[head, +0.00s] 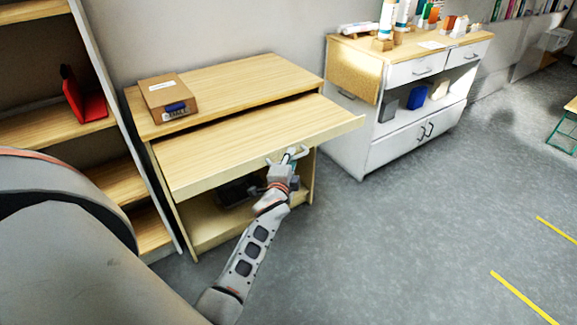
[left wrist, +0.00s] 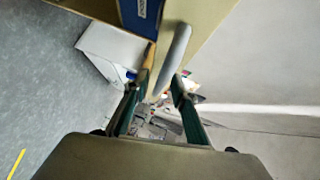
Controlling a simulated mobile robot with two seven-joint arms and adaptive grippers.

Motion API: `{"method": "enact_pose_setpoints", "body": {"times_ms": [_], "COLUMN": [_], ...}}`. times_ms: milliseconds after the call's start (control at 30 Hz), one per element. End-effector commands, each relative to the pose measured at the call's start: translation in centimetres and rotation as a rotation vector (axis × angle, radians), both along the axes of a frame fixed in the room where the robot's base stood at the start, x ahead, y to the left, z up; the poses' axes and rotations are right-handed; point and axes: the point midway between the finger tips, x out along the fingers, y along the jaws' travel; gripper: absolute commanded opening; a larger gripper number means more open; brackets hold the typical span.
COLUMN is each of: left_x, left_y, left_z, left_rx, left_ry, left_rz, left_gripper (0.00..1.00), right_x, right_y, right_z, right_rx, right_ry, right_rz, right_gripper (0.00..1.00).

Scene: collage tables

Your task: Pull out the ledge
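The ledge (head: 235,142) is a light wooden board that sticks out from under the top of a small wooden desk (head: 235,82). Its front edge carries a pale grey handle (head: 303,152). My left gripper (head: 287,165) is at this handle, in front of the ledge's edge. In the left wrist view the handle (left wrist: 178,55) runs between the two green fingers of the gripper (left wrist: 160,90), with a gap showing around it, so the fingers look open. Contact with the handle cannot be told. My right gripper is not in view.
A cardboard box (head: 166,95) with a blue label lies on the desk top. A dark object sits on the desk's lower shelf (head: 210,225). A tall shelf (head: 100,120) stands close at the left, a white cabinet (head: 400,145) at the right. The grey floor (head: 400,240) is clear.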

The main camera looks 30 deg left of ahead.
Motion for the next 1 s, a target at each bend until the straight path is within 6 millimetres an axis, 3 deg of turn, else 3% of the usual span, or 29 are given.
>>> {"method": "enact_pose_setpoints", "body": {"times_ms": [600, 1000], "left_x": [-9.6, -10.7], "left_y": [-3.9, -4.3], "left_z": [1.4, 1.7], "left_rx": [-0.002, -0.001], "left_ry": [0.001, 0.001], "left_rz": [0.000, 0.000], "left_gripper": [0.26, 0.26], "right_x": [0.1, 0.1], "right_y": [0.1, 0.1], "right_z": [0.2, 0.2], "right_rx": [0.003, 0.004], "right_ry": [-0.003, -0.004], "right_rz": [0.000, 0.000], "right_gripper": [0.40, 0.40]}}
